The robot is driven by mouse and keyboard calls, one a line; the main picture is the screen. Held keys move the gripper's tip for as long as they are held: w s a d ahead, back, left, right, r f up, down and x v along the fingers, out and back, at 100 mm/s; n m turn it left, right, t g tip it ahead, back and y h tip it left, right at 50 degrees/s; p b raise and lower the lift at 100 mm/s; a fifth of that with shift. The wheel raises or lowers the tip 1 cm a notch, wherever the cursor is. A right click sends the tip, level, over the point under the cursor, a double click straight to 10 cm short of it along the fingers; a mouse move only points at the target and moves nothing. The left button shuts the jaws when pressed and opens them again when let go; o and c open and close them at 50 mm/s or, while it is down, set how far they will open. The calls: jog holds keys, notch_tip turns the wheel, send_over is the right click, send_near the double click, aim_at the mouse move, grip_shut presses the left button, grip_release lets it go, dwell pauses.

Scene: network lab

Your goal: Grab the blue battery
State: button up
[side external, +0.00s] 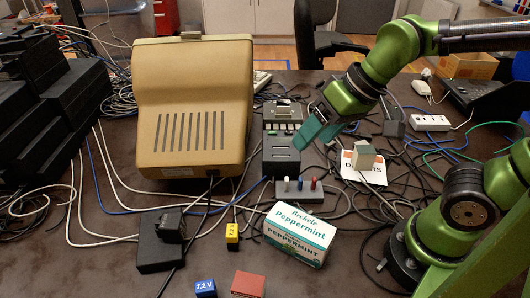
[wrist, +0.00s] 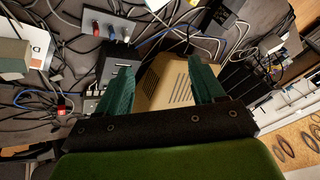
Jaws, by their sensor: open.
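The blue battery (side external: 205,289) is a small blue block marked "7.2 V" at the bottom edge of the side external view. It lies on the dark table just left of a red-brown block (side external: 248,284). My gripper (side external: 305,137) is over the middle of the table, near the black keypad device, well behind and to the right of the blue battery. In the wrist view its two green fingers (wrist: 160,85) stand apart with nothing held between them. I cannot make out the blue battery in the wrist view.
A large beige monitor (side external: 192,110) stands at the back left. A Peppermint box (side external: 299,235), a yellow block (side external: 232,237) and a black adapter (side external: 160,250) lie near the front. Cables cross much of the table. A grey strip with coloured plugs (side external: 297,190) sits behind the box.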

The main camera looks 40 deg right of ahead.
jog(key=w+a+f+n+g, duration=0.1)
jog(key=w+a+f+g, duration=0.15)
jog(key=a, duration=1.05)
jog(key=m+g+h, duration=0.3)
jog(key=m, duration=0.3)
send_over(204, 286)
notch_tip(204, 286, down, 2)
jog(key=shift+t, duration=0.25)
notch_tip(204, 286, down, 17)
jog(key=shift+r, duration=0.2)
jog(key=c, duration=1.1)
